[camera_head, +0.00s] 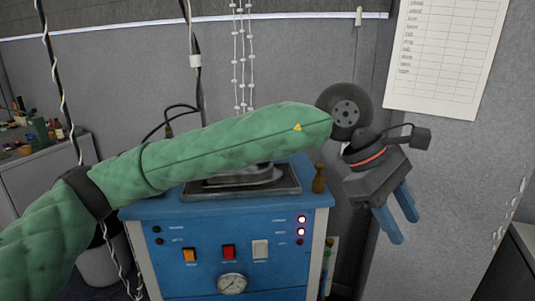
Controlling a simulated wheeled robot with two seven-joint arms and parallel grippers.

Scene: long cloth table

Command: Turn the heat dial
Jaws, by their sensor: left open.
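A blue machine (185,215) stands in the lower middle of the head view. A round dial (232,284) with a pale face and dark rim sits low on its front panel, near the bottom edge of the picture. My left arm, in a green padded sleeve, crosses the view from the lower left and hides part of the machine's top. My left gripper (402,229) is to the right of the machine, up and right of the dial and well apart from it. Its two blue fingers are spread, pointing down, with nothing between them. My right gripper is out of view.
Orange (190,255), red (228,252) and white (260,249) switches sit above the dial, with red lights (301,230) at right. Cables hang behind. A printed sheet (445,50) is on the grey wall. A cluttered grey cabinet (45,170) stands at left.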

